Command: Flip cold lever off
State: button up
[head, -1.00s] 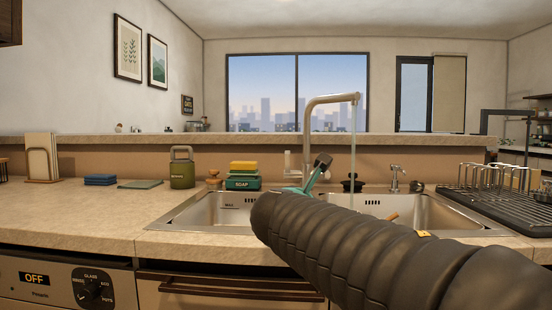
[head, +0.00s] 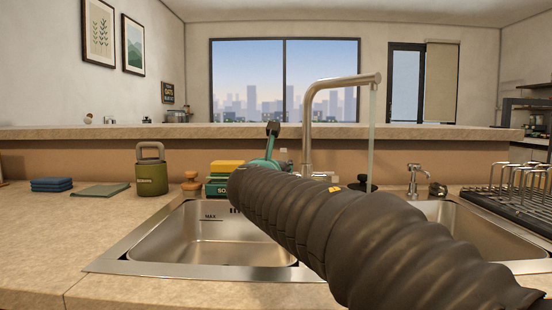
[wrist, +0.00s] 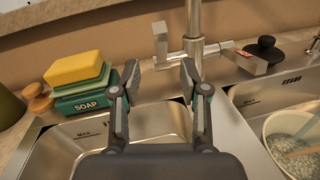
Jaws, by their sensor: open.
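The metal tap (head: 307,120) rises behind the sink, and a stream of water (head: 372,135) falls from its spout. The wrist view shows its column (wrist: 194,20) and two side levers. The left lever (wrist: 160,38) stands upright and has no red mark in view; I take it as the cold lever. The right lever (wrist: 245,61) lies out sideways and carries a red mark. My gripper (wrist: 159,76) is open and empty, in front of the left lever, which shows beyond the gap between the fingers. The right finger is close to the tap base; contact cannot be told.
A yellow sponge (wrist: 76,68) lies on the green soap box (wrist: 86,104) left of my gripper. A dark stopper (wrist: 264,50) is right of the tap. A bowl (wrist: 274,127) sits in the right basin. The left basin (head: 205,240) is empty.

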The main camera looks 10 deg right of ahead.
aim_at(283, 159)
jog(key=p+x, duration=0.1)
jog(key=x, duration=0.8)
jog(key=shift+w+d, duration=0.1)
jog(key=shift+w, duration=0.2)
grip_shut()
